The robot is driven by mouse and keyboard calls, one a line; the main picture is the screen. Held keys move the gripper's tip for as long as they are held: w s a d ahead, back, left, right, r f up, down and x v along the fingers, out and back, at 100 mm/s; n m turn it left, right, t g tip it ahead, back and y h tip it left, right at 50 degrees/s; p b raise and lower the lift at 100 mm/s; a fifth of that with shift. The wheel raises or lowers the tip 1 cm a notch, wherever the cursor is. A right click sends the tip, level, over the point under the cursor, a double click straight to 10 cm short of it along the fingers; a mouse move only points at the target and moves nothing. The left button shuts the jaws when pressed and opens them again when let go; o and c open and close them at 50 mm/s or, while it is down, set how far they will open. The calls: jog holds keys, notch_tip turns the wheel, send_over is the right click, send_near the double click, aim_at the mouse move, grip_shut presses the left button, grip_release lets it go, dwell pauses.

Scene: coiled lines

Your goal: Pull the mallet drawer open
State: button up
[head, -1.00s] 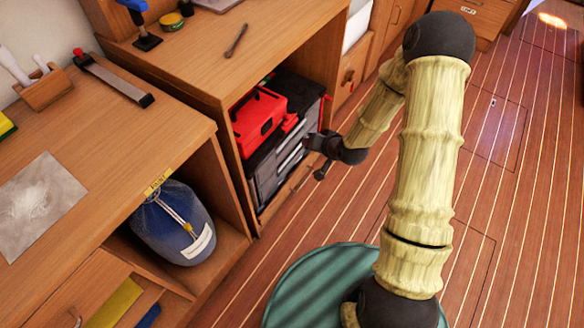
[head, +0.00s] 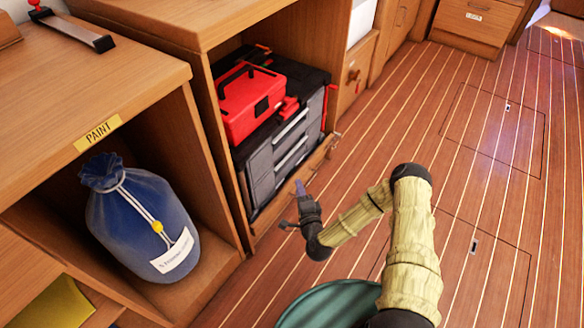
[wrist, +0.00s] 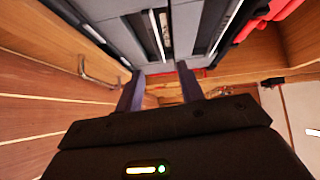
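I cannot read a mallet label on any drawer. A grey tool chest (head: 262,172) with several drawers stands in the cabinet bay. A low wooden front (head: 316,166) runs along the floor below it. My gripper (head: 299,187) is low in front of the chest's lower part, with its fingers pointing toward the bay. In the wrist view the two fingers (wrist: 160,88) are apart with nothing between them. The chest's grey drawer fronts (wrist: 160,30) are beyond the fingertips. A metal bar handle (wrist: 97,72) on a wooden panel is left of the fingers, apart from them.
A red toolbox (head: 250,100) sits on the chest. A blue bag (head: 140,220) stands in the left bay under a PAINT label (head: 97,133). A knobbed wooden front (head: 353,78) is right of the bay. The plank floor at right is clear.

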jog(key=shift+s+d+f+m+t+h, duration=0.1)
jog(key=shift+d+f+m+t+h, duration=0.1)
jog(key=shift+f+m, duration=0.2)
jog(key=shift+s+d+f+m+t+h, duration=0.1)
jog(key=shift+f+m+h, duration=0.1)
jog(key=shift+f+m, duration=0.15)
jog(key=shift+w+a, duration=0.1)
jog(key=b, duration=0.8)
send_near(292, 158)
jog(key=w+r, duration=0.1)
jog(key=w, duration=0.1)
jog(key=w+a+r, duration=0.1)
jog(key=w+r, duration=0.1)
jog(key=w+a+r, duration=0.1)
jog(key=w, duration=0.1)
jog(key=shift+r, duration=0.15)
jog(key=shift+w+r, duration=0.15)
jog(key=shift+w, duration=0.2)
grip_shut()
